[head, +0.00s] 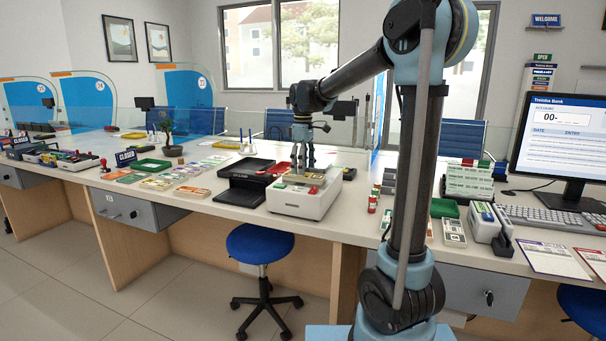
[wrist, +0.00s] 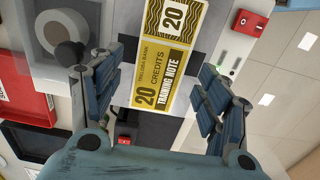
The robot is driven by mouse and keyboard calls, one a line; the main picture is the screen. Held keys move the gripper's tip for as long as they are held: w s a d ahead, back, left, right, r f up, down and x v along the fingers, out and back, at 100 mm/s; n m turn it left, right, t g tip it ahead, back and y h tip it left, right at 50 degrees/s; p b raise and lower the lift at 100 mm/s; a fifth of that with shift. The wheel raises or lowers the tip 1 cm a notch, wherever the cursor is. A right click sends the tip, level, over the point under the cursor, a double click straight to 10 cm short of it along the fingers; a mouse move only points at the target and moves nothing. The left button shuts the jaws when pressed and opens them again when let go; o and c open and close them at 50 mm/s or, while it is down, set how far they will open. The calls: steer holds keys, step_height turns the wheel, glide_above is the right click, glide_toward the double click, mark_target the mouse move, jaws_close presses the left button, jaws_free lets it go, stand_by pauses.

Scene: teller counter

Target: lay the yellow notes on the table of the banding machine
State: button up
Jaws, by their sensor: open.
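The white banding machine (head: 296,204) stands on the counter near its front edge. My gripper (head: 301,170) is over the machine, pointing down. In the wrist view the yellow notes (wrist: 164,75), marked 20 credits, lie flat over the machine's dark grey table (wrist: 196,22) and its white body. My gripper (wrist: 142,72) is open in that view, with one finger to the left of the notes and one to the right. Neither finger appears to touch them. In the head view the notes are too small and too covered by the gripper to make out clearly.
A black tray (head: 243,196) stands just left of the machine. Several note bundles (head: 192,192) and a green tray (head: 152,165) lie farther left. A small plant (head: 168,135) stands behind them. A monitor (head: 560,140) and a keyboard (head: 548,216) are at the right.

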step_height(320, 180, up, 10)
steer(key=f, duration=0.1)
steer(key=s+d+f+m, duration=0.3)
steer(key=s+d+m, duration=0.1)
steer(key=s+d, duration=0.5)
steer(key=s+d+f+m+t, duration=0.1)
steer(key=s+d+f+m, duration=0.4)
steer(key=s+f, duration=0.6)
steer(key=s+d+f+m+t, duration=0.1)
steer(key=s+d+f+m, duration=0.3)
steer(key=s+d+f, duration=0.3)
steer(key=s+f, duration=0.4)
steer(key=f, duration=0.1)
steer(key=shift+s+d+f+m, duration=0.25)
steer(key=shift+s+f+m, duration=0.05)
steer(key=shift+s+m, duration=0.1)
